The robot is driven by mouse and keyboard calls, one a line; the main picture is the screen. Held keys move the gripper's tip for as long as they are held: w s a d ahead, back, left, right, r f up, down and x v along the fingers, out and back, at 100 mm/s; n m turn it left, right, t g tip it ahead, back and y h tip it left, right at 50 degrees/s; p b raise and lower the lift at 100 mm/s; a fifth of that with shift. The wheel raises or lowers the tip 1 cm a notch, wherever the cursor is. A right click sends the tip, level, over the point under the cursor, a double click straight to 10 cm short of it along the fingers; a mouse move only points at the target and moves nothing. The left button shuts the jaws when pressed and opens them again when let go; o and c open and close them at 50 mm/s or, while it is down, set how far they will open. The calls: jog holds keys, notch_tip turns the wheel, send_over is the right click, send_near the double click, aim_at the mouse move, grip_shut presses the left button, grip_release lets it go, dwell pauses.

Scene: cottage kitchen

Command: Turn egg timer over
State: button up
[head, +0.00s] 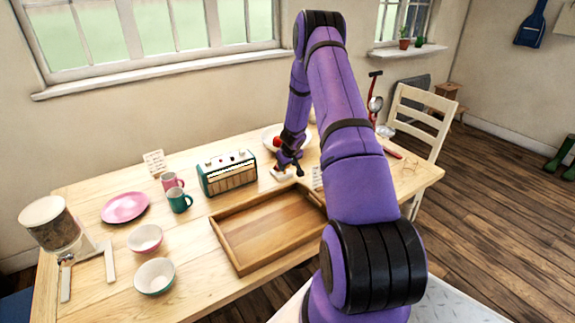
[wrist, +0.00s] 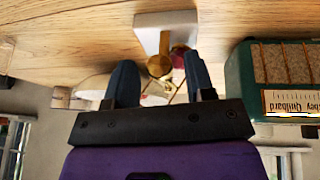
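What looks like the egg timer, a white block-like base with a round brass part (wrist: 160,66) and some dark pink beside it, stands on the table straight ahead of my gripper in the wrist view. In the head view a small white piece (head: 281,175) shows just under my gripper (head: 290,163), right of the radio. My gripper (wrist: 160,80) is open, its two dark fingers apart on either side of the brass part. I cannot tell whether they touch it. Most of the timer is hidden by my gripper in the head view.
A teal radio (head: 228,174) stands close beside the timer; it also shows in the wrist view (wrist: 240,85). A wooden tray (head: 262,232) lies in front. A white plate (head: 271,135) is behind. Mugs (head: 179,200), bowls (head: 145,239) and a pink plate (head: 125,207) are left.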

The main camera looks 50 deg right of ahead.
jog(key=c, duration=0.8)
jog(key=shift+s+d+y, duration=0.1)
jog(key=shift+d+y, duration=0.1)
jog(key=shift+y, duration=0.4)
jog(key=shift+m+t+y, duration=0.3)
jog(key=shift+y, duration=0.6)
jog(key=o, duration=0.9)
jog(key=shift+r, duration=0.1)
jog(key=v, duration=1)
jog(key=shift+s+r, duration=0.1)
jog(key=shift+r, duration=0.2)
